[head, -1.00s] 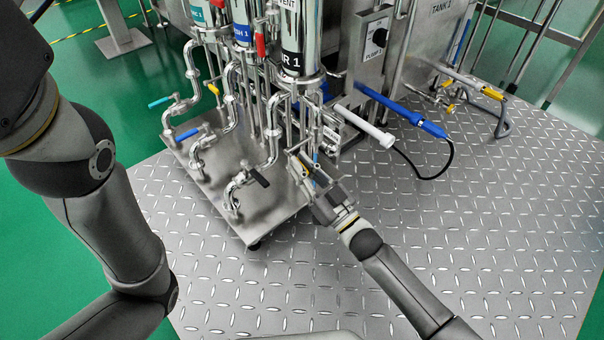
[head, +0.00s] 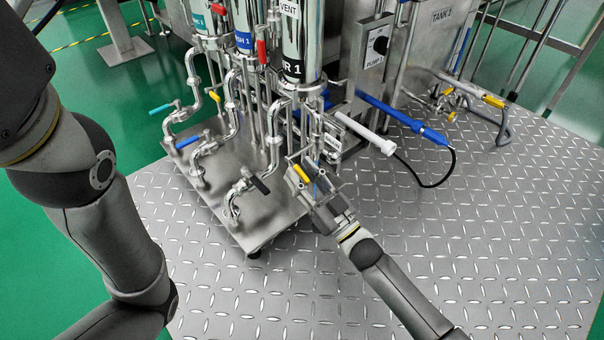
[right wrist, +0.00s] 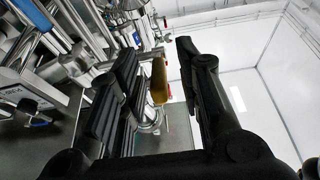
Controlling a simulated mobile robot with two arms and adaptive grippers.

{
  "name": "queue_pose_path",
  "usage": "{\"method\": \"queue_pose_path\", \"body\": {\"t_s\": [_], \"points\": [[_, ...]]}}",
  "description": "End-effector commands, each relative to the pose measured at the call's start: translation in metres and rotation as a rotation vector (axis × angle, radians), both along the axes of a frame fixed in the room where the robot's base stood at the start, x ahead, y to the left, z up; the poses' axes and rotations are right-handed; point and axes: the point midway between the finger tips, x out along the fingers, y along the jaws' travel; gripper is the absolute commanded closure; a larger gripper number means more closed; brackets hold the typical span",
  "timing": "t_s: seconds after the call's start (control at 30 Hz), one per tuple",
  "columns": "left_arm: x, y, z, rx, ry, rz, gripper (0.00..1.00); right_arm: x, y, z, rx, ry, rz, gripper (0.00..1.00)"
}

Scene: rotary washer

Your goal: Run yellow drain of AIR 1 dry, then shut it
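The AIR 1 column (head: 297,40) is the shiny upright cylinder at top centre in the head view, its black label partly cut to "R 1". A yellow drain handle (head: 301,173) shows low beside its pipework, at my right gripper (head: 309,181). In the right wrist view the yellow handle (right wrist: 159,80) shows between the two dark fingers of my right gripper (right wrist: 157,58). The fingers are apart, with a clear gap to the right finger. I cannot tell whether the left finger touches the handle. Any flow from the drain is not visible. My left gripper is out of view.
A black-handled valve (head: 259,186) stands left of my right gripper on the steel tray (head: 262,225). Blue-handled (head: 188,141) and teal-handled (head: 162,110) valves are further left. The tread-plate floor (head: 450,240) at right is open.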

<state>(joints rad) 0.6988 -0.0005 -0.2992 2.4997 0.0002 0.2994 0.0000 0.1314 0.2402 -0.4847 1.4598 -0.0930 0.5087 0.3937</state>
Motion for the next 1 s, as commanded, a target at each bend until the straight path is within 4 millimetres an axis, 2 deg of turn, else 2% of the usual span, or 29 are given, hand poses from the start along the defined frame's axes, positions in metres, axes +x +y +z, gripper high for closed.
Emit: {"method": "queue_pose_path", "body": {"t_s": [0.17, 0.4, 0.6, 0.8, 1.0], "points": [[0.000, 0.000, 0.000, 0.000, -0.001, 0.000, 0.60, -0.017, -0.013, -0.010, -0.002, 0.005, -0.001, 0.68], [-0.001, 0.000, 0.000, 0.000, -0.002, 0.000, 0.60, -0.056, -0.041, -0.029, -0.003, 0.004, -0.001, 0.68], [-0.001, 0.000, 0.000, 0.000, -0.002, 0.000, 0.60, -0.080, -0.058, -0.040, -0.001, 0.003, -0.001, 0.68], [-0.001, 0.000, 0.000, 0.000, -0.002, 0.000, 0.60, -0.089, -0.065, -0.043, -0.001, 0.001, 0.000, 0.68], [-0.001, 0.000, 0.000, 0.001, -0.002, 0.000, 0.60, -0.089, -0.065, -0.043, 0.000, 0.000, 0.000, 0.68]]}}
